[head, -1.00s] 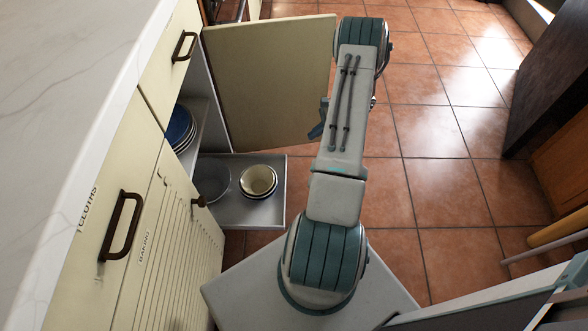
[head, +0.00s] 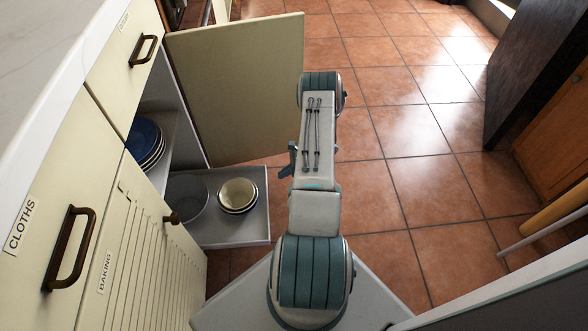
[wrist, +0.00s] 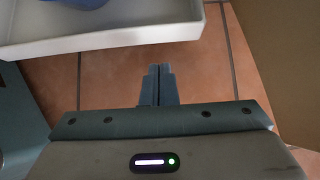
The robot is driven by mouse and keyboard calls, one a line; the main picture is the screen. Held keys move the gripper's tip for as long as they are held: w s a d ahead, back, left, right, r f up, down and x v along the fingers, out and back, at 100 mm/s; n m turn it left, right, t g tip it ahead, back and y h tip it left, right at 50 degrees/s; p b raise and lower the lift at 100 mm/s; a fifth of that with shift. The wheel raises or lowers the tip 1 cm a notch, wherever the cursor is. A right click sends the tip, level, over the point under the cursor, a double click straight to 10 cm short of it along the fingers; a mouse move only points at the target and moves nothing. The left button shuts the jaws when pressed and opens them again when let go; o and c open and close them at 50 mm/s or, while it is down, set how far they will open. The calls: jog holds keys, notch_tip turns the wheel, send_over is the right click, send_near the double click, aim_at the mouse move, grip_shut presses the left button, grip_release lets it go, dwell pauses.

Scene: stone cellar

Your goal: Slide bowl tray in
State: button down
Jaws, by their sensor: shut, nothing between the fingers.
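The bowl tray (head: 235,238) is a grey pull-out tray low in the cupboard, standing well out past the cupboard front in the head view. On it sit a stack of cream bowls (head: 238,193) and a grey-blue, see-through-looking bowl (head: 187,197). In the wrist view the tray's pale front wall (wrist: 110,38) crosses the top, with a blue shape behind it. My gripper (wrist: 157,70) is shut and empty, over the floor just short of that wall, with a gap between. In the head view my arm mostly hides the gripper.
A cream cupboard door (head: 240,90) stands wide open behind the tray. Blue plates (head: 145,140) sit on the shelf above it. A closed slatted door marked BAKING (head: 140,255) is nearer.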

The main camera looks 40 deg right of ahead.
jog(key=shift+w+a+r+b, duration=0.1)
jog(key=shift+w+a+b, duration=0.1)
jog(key=shift+w+a, duration=0.5)
jog(key=shift+w+a+r+b, duration=0.15)
jog(key=shift+w+a, duration=0.25)
jog(key=shift+a, duration=0.45)
jog(key=shift+f, duration=0.1)
jog(key=b, duration=0.3)
send_near(215, 185)
jog(key=w+a, duration=0.1)
jog(key=a, duration=0.1)
jog(key=w+a+f, duration=0.1)
jog(key=w+a, duration=0.1)
jog(key=w+a+f, duration=0.1)
jog(key=w+a, duration=0.1)
jog(key=a, duration=0.1)
jog(key=shift+w+f, duration=0.1)
jog(key=shift+f, duration=0.05)
jog(key=shift+w+a, duration=0.45)
jog(key=shift+a, duration=0.3)
jog(key=s+d, duration=0.1)
jog(key=d, duration=0.2)
jog(key=shift+s, duration=0.4)
jog(key=p+v, duration=0.4)
jog(key=v, duration=0.7)
jog(key=shift+d+f+p, duration=0.15)
jog(key=shift+f+p, duration=0.15)
jog(key=shift+p, duration=0.05)
